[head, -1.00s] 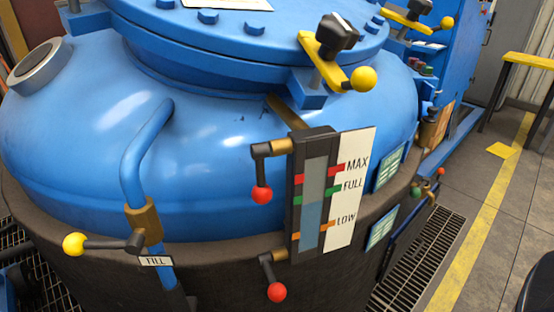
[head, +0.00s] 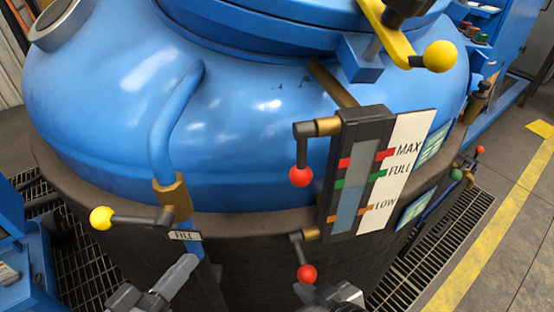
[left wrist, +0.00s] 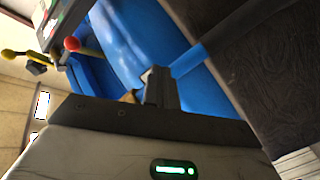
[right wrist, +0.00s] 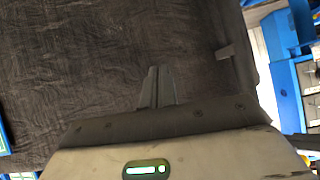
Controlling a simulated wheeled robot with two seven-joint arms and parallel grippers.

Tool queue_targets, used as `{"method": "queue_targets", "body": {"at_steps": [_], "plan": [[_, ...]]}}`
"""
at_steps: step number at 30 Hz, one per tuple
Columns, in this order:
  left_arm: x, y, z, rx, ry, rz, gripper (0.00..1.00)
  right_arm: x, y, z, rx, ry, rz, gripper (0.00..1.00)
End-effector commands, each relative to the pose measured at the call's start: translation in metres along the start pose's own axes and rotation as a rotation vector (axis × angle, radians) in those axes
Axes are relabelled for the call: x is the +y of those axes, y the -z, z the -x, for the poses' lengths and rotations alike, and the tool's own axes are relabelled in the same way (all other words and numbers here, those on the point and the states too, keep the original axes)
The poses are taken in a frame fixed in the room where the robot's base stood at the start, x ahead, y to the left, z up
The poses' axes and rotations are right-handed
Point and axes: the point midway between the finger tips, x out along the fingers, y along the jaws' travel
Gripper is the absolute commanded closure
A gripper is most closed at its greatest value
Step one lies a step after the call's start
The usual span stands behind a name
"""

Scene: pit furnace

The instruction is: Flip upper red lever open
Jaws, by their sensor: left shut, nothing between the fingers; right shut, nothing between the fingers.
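The upper red lever (head: 301,176) hangs straight down from a brass fitting at the top left of the level gauge (head: 350,190) in the head view. Its arm is black with a red ball at the end. The lower red lever (head: 307,273) also hangs down, at the gauge's bottom. My left gripper (head: 188,263) is shut and empty, low and left of both levers. It also shows shut in the left wrist view (left wrist: 158,87), with a red ball beyond it at upper left. My right gripper (head: 345,293) is shut and empty below the gauge; its fingers (right wrist: 156,88) face the dark wall.
A yellow-ball lever (head: 102,219) sticks out left from the blue fill pipe (head: 172,130), near my left gripper. The rounded blue vessel (head: 240,160) stands behind the gauge. A yellow lid clamp (head: 438,56) overhangs above right. Open floor lies at the right.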

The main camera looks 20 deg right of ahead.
Motion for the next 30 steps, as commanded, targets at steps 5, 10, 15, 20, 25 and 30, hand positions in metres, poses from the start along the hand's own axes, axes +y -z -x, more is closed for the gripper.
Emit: {"method": "queue_targets", "body": {"at_steps": [5,10,15,20,25,30], "plan": [[0.068,0.042,0.025,-0.096,-0.274,0.363,1.0,0.001,0.0,0.004,-0.02,-0.006,0.014,1.0],[0.084,0.063,0.049,-0.184,-0.308,0.667,1.0,0.003,0.001,0.004,-0.023,-0.01,0.028,1.0],[0.085,0.072,0.058,-0.206,-0.292,0.806,1.0,0.004,-0.001,0.003,-0.029,-0.011,0.035,1.0],[0.085,0.072,0.059,-0.207,-0.29,0.822,1.0,0.004,-0.001,0.003,-0.028,-0.011,0.035,1.0],[0.085,0.072,0.058,-0.207,-0.29,0.82,1.0,0.003,0.0,0.003,-0.026,-0.01,0.035,1.0],[0.087,0.07,0.053,-0.208,-0.293,0.821,1.0,0.003,0.0,0.002,-0.023,-0.01,0.033,1.0]]}}
